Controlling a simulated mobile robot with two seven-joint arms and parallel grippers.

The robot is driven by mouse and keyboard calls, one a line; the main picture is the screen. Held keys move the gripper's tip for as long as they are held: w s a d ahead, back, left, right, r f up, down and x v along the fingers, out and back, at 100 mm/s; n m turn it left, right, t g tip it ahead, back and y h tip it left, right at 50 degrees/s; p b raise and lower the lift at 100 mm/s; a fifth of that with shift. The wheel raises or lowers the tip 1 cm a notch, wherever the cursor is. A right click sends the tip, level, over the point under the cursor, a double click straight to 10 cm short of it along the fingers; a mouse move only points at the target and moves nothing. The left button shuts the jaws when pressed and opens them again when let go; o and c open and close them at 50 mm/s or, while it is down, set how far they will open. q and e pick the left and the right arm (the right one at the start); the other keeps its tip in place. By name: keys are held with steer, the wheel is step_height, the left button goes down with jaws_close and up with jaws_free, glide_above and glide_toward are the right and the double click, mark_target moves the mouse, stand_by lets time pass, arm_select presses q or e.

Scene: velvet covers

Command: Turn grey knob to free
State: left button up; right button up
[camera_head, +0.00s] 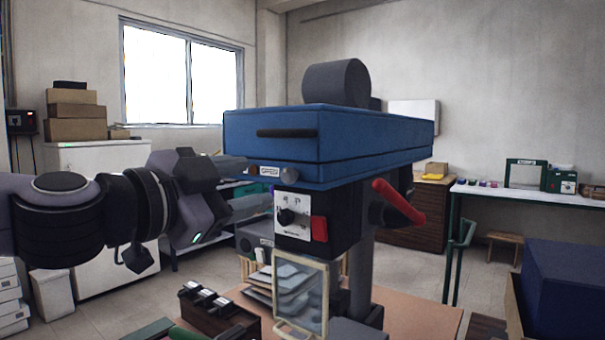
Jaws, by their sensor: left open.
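The grey knob (289,175) is a small round knob low on the front of the blue drill-press head (270,145), right of a white label (269,171). I cannot read its setting. My left gripper (250,185) comes in from the left, its fingers pointing right at the machine. It is open, with nothing seen between its fingers. Its tips look to be left of the grey knob and apart from it, though the depth gap is hard to judge. My right gripper is not in view.
Below the grey knob is a white panel with a black dial (286,216) and a red switch (319,229). A red lever (398,201) sticks out at the right. A clear guard (300,295) hangs below. A wooden box (215,315) stands on the bench (420,318).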

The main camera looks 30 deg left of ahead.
mark_target(286, 176)
arm_select(q)
steer(key=shift+w+d+p, duration=0.15)
steer(key=shift+w+p, duration=0.05)
steer(key=shift+w, duration=1.65)
steer(key=shift+w+d+p, duration=0.15)
steer(key=shift+w+p, duration=0.05)
steer(key=shift+w, duration=1.6)
jaws_close()
